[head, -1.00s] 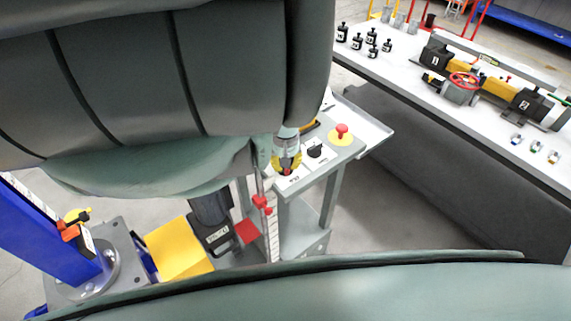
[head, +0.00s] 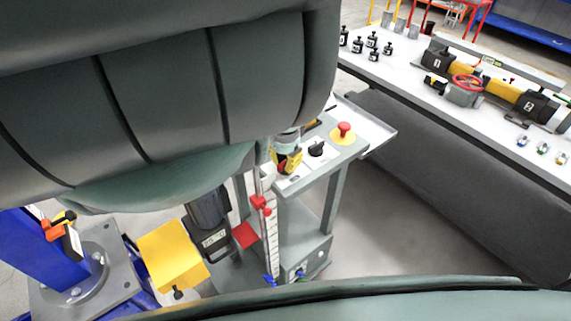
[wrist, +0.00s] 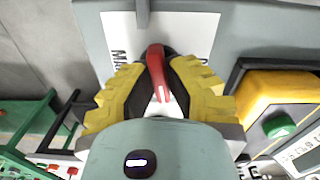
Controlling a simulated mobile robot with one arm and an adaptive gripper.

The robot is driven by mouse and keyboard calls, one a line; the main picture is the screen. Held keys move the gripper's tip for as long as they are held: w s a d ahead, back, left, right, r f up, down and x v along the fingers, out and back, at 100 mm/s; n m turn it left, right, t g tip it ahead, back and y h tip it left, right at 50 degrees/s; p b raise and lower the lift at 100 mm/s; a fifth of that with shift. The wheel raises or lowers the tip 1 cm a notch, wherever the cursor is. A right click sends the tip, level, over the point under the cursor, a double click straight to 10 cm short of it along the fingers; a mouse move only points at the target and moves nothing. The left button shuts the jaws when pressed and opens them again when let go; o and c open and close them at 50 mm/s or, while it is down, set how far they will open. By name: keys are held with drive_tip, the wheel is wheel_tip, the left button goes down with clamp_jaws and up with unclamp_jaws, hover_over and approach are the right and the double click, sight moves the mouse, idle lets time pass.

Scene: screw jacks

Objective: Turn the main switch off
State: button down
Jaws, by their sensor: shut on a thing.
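The main switch (wrist: 157,72) shows in the wrist view as a red handle on a white plate whose lettering is partly covered and starts with "MA". My gripper (wrist: 157,88) has yellow ridged fingers with dark pads, and they are closed on the two sides of the red handle. The handle points roughly up and down in the wrist view. In the head view my gripper (head: 286,160) is at the near left corner of the grey control panel (head: 320,172), and the switch is mostly hidden behind it.
A red emergency button (head: 344,130) on a yellow disc and a black knob (head: 317,149) sit close by on the panel. A yellow pendant with a green button (wrist: 279,126) lies right of my fingers. A long white workbench (head: 400,72) stands behind.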

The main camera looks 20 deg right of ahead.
sight(285, 160)
drive_tip(key=shift+m, duration=0.9)
drive_tip(key=c, duration=1.3)
unclamp_jaws()
drive_tip(key=shift+o, duration=0.2)
wheel_tip(285, 160, up, 6)
drive_tip(key=shift+w+f, duration=0.1)
drive_tip(key=shift+w, duration=0.05)
drive_tip(key=shift+r, duration=0.85)
